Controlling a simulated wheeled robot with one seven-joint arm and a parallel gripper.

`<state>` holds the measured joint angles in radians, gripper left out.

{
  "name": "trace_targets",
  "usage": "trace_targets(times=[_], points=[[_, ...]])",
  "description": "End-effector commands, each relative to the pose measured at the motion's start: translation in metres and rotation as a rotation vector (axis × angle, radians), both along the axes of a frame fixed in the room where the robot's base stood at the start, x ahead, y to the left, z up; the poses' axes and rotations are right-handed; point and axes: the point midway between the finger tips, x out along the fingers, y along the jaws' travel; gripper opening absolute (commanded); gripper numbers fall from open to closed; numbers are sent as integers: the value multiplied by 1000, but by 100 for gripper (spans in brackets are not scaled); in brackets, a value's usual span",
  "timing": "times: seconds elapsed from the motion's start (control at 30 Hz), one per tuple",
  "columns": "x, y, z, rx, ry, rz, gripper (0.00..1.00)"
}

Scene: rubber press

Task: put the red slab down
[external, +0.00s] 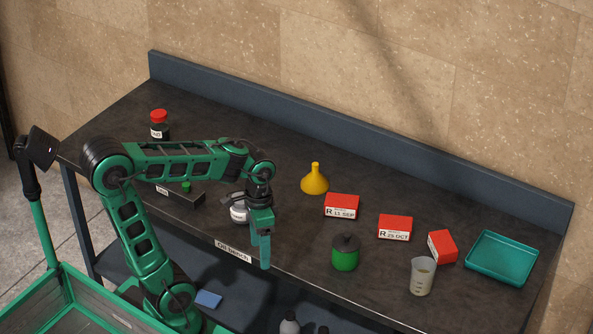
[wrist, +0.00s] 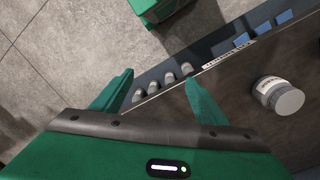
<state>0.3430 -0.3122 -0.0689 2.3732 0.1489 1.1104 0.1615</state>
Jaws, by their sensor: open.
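Three red slabs with white labels lie on the dark bench top in the external view. One (external: 342,203) reads "R 11 SEP", one (external: 395,225) reads "R 25 OCT", and one (external: 442,246) sits turned near the teal tray (external: 502,257). My gripper (external: 265,252) points down at the bench's front edge, left of the slabs and apart from them. In the wrist view my gripper (wrist: 160,92) has its fingers spread with nothing between them. No red slab shows in the wrist view.
A white-labelled jar (external: 239,212) stands close beside my gripper. A green pot (external: 345,253), a beaker (external: 421,276) and a yellow funnel (external: 315,179) stand around the slabs. A dark box (external: 178,194) lies left. Bottles (wrist: 169,79) stand below the bench top.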

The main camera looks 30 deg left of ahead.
Motion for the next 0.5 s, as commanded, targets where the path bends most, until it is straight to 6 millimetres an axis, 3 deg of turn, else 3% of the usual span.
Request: trace_targets(times=[0.1,0.2,0.33,0.5], points=[[-37,10,-12,15,-29,67,67],[-57,16,-22,29,-43,109,67],[-71,20,-30,40,-55,140,67],[-74,21,-32,43,-57,147,67]])
